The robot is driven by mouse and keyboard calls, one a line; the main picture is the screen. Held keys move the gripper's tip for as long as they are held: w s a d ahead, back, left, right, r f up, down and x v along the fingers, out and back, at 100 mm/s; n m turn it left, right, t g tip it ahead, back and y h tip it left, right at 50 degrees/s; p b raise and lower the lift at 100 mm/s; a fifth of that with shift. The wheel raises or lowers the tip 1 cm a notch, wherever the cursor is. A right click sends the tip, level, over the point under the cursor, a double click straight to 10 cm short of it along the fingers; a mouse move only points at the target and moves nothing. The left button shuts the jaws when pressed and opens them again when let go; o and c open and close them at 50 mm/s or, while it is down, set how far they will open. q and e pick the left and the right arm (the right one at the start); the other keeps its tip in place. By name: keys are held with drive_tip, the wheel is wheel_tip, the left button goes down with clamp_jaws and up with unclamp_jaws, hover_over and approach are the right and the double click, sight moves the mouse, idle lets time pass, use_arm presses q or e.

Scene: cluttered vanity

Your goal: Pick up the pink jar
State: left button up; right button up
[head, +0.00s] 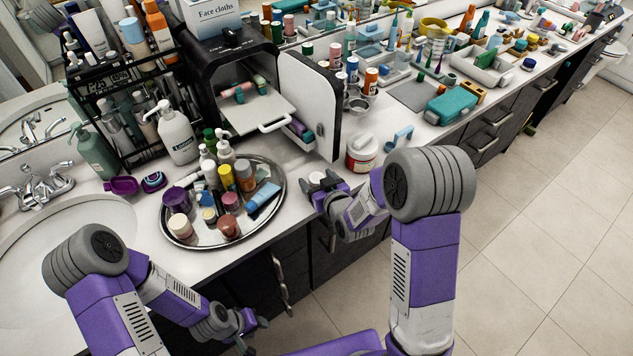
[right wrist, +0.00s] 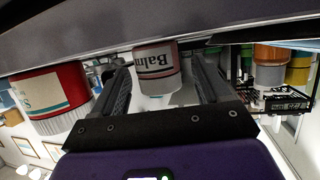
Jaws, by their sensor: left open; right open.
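The pink jar (right wrist: 157,62), with a pale pink body and a "Balm" label, shows inverted in the right wrist view, between the two fingers. In the head view a small white top (head: 316,177) shows at my right gripper (head: 325,184), near the counter's front edge; the gripper hides most of what is under it. My right gripper (right wrist: 159,78) is open, its fingers on either side of the jar with small gaps visible. My left gripper (head: 246,332) is open and empty, low in front of the cabinets, away from the jar.
A red and white jar (head: 362,152) stands just right of the right gripper, also large in the right wrist view (right wrist: 50,97). A round metal tray (head: 272,206) crowded with bottles lies to the left. An open white-doored cabinet (head: 321,110) stands behind.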

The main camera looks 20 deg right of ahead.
drive_tip(key=x, duration=0.2)
drive_tip(key=shift+w+f, duration=0.15)
drive_tip(key=shift+w, duration=0.1)
drive_tip(key=c, duration=1.1)
